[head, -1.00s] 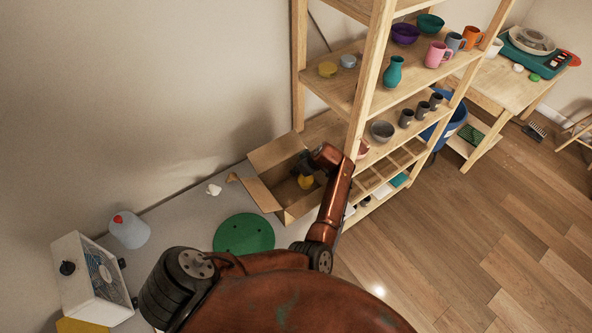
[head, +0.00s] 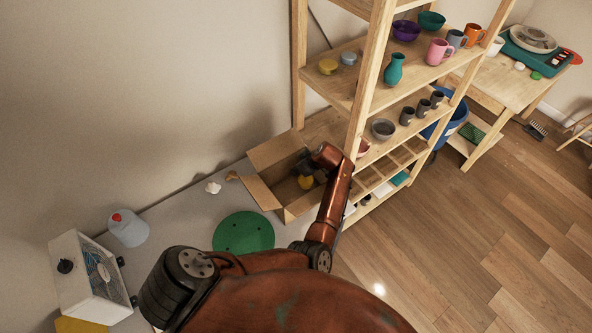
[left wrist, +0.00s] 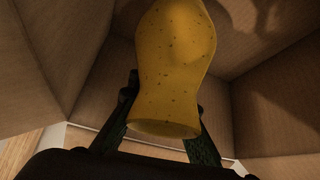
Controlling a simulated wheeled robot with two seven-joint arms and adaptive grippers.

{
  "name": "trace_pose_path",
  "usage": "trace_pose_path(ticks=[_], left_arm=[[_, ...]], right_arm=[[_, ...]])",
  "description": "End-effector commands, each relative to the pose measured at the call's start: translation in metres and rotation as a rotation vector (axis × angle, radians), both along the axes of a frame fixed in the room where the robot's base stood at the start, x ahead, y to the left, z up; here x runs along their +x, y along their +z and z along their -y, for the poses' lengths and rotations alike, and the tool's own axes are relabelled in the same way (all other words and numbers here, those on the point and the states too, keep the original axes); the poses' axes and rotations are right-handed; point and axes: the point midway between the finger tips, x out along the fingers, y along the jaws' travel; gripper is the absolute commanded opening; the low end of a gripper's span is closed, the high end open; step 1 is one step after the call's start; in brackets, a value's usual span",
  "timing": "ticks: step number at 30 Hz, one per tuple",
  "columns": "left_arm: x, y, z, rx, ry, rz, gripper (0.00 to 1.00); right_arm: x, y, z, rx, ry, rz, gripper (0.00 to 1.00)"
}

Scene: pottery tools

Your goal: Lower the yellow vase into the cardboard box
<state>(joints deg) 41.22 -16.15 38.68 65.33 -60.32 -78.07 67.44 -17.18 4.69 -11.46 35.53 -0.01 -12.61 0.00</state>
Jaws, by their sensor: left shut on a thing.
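The yellow vase (left wrist: 175,65) is speckled and fills the middle of the left wrist view, with cardboard walls around it. My left gripper (left wrist: 165,115) is shut on the vase near its rim end, one finger on each side. The box walls also show in the left wrist view (left wrist: 275,110). I cannot tell whether the vase touches the box floor. My right gripper is not in view.
A wooden shelf (head: 362,95) with cups and bowls stands close to the right of the box. A green disc (head: 243,232), a white jug (head: 128,228) and a fan heater (head: 90,278) are to the left. Open wooden floor lies at right.

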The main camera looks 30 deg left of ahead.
Motion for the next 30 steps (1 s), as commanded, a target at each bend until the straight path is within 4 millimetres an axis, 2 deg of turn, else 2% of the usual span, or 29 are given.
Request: trace_pose_path(ticks=[28, 29, 30], left_arm=[[0.0004, -0.0096, -0.0001, 0.001, -0.001, 0.001, 0.0], [0.0004, -0.0096, -0.0001, 0.001, -0.001, 0.001, 0.14], [0.0004, -0.0095, -0.0002, 0.001, -0.001, 0.001, 0.16]], right_arm=[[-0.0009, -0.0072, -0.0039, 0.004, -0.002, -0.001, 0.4], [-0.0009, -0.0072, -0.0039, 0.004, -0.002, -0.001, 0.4], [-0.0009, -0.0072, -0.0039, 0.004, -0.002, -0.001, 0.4]])
